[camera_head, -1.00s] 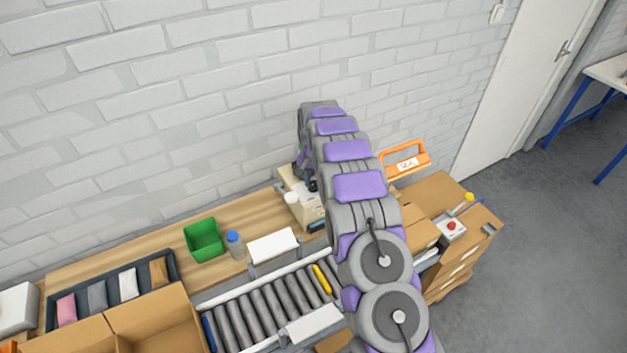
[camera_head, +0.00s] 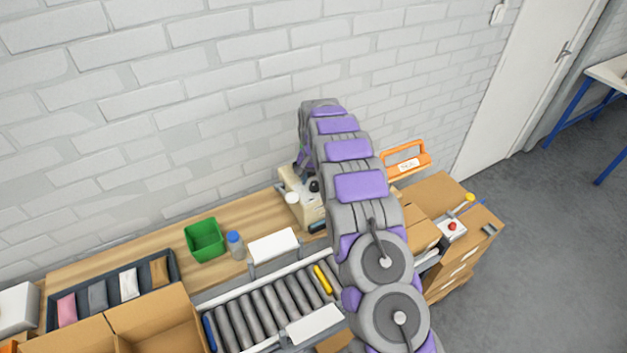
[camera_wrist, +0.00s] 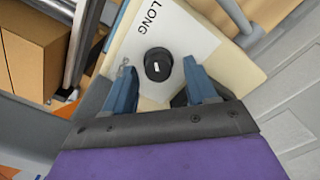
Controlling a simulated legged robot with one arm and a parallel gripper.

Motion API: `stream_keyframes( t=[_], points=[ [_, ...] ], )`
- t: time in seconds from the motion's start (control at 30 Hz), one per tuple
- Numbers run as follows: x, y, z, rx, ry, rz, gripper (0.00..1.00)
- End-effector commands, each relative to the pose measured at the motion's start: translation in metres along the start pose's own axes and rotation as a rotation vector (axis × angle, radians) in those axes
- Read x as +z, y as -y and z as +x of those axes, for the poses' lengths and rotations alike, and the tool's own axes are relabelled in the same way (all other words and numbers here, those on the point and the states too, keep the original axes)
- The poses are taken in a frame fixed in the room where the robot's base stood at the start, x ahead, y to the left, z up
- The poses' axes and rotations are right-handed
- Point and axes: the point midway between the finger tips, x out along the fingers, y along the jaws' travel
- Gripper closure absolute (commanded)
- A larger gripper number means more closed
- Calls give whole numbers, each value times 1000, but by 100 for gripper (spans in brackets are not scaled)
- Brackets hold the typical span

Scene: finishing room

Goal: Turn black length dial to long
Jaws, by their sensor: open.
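The black length dial (camera_wrist: 158,65) is a round knob with a small white mark, on the face of a cream machine (camera_wrist: 240,62). The word LONG is printed on a white label (camera_wrist: 160,25) above and left of the dial in the wrist view. My gripper (camera_wrist: 157,77) is open, with one blue finger on each side of the dial. I cannot tell whether either finger touches it. In the head view the machine (camera_head: 293,197) stands on the wooden bench, and the black dial (camera_head: 314,186) shows just left of my arm. My arm hides the machine's right side.
A roller conveyor (camera_head: 270,305) runs in front of the wooden bench (camera_head: 150,252). A green bin (camera_head: 204,240) and a blue-capped bottle (camera_head: 235,244) stand left of the machine. An orange-handled item (camera_head: 405,160) and cardboard boxes (camera_head: 440,195) are to the right.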

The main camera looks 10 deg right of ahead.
Motion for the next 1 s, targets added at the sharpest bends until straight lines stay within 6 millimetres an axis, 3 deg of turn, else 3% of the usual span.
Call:
stream_keyframes(
  t=[0.7,1.0],
  points=[
    [-1,2,-145,-2,-4,0,43],
    [-1,2,-167,0,-1,0,43]
  ],
)
